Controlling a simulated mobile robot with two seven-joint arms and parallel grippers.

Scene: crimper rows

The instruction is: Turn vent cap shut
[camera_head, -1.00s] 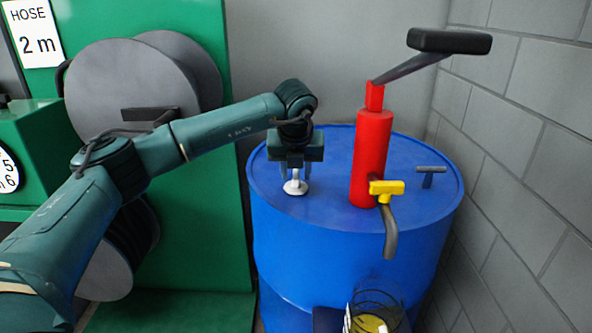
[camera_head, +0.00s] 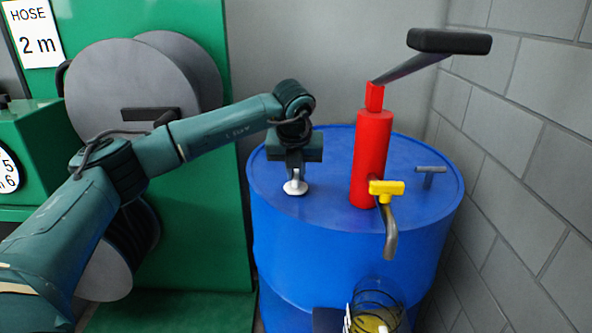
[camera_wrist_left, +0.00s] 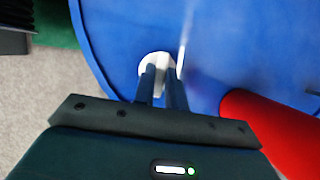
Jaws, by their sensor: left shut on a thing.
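The vent cap (camera_head: 295,188) is a small white cap with a raised grip on the top of the blue drum (camera_head: 330,225), near its left front rim. My left gripper (camera_head: 296,173) points down from above and is shut on the cap's raised grip. In the left wrist view, the cap's white round base (camera_wrist_left: 146,63) shows beyond the two dark fingers (camera_wrist_left: 161,86), with white between them. The fingers hide part of the cap. My right gripper is not in view.
A red hand pump (camera_head: 370,150) with a black handle and a yellow lever (camera_head: 386,188) stands right of the cap. A grey T-handle (camera_head: 430,172) is further right. A clear container (camera_head: 378,292) stands below the spout. A block wall (camera_head: 530,180) borders the right.

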